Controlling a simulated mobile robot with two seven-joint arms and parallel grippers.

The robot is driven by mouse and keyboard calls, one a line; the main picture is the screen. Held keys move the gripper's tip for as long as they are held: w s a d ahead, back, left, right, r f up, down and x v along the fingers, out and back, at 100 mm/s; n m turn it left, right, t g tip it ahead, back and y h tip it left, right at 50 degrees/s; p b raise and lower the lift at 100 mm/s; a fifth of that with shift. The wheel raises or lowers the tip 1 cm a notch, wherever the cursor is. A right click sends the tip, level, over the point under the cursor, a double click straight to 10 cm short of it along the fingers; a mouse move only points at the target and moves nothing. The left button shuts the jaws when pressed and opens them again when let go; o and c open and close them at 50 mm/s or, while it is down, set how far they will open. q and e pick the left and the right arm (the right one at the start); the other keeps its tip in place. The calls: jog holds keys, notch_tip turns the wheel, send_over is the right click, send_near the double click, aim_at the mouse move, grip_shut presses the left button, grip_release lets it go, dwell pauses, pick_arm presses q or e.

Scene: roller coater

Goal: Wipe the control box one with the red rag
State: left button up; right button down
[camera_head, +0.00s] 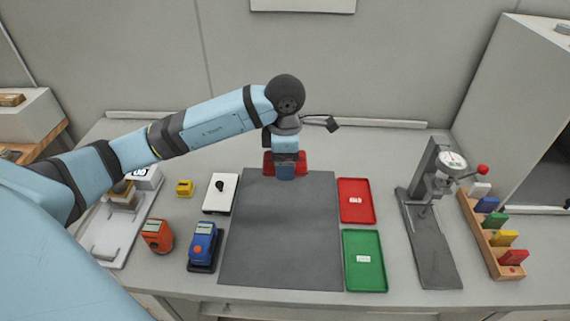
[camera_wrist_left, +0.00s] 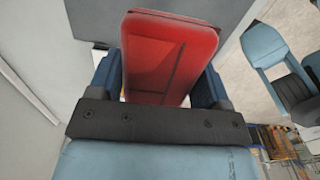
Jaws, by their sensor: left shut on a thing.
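My left gripper (camera_head: 286,172) is above the far edge of the dark mat. It is shut on the red rag (camera_head: 270,163), which shows on both sides of it in the head view. In the left wrist view the red rag (camera_wrist_left: 168,55) looks like a thick, folded block between the two blue fingers. A white box with a black knob (camera_head: 220,194) lies left of the mat and looks like a control box; I read no number on it. The gripper is to the right of this box and apart from it. My right gripper is not in view.
The dark mat (camera_head: 280,235) is bare. Red (camera_head: 357,215) and green (camera_head: 365,276) trays lie right of it. Left stand blue (camera_head: 203,243) and orange (camera_head: 157,236) devices and a small yellow block (camera_head: 184,188). A gauge stand (camera_head: 436,235) is farther right.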

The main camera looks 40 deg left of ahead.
pick_arm(q)
jog(key=shift+o, duration=0.8)
jog(key=shift+c, duration=0.3)
jog(key=shift+f, duration=0.1)
jog(key=p, duration=0.2)
send_over(285, 219)
notch_tip(285, 219, down, 14)
jog(key=shift+f, duration=0.25)
notch_tip(285, 219, down, 5)
jog(key=shift+p, duration=0.6)
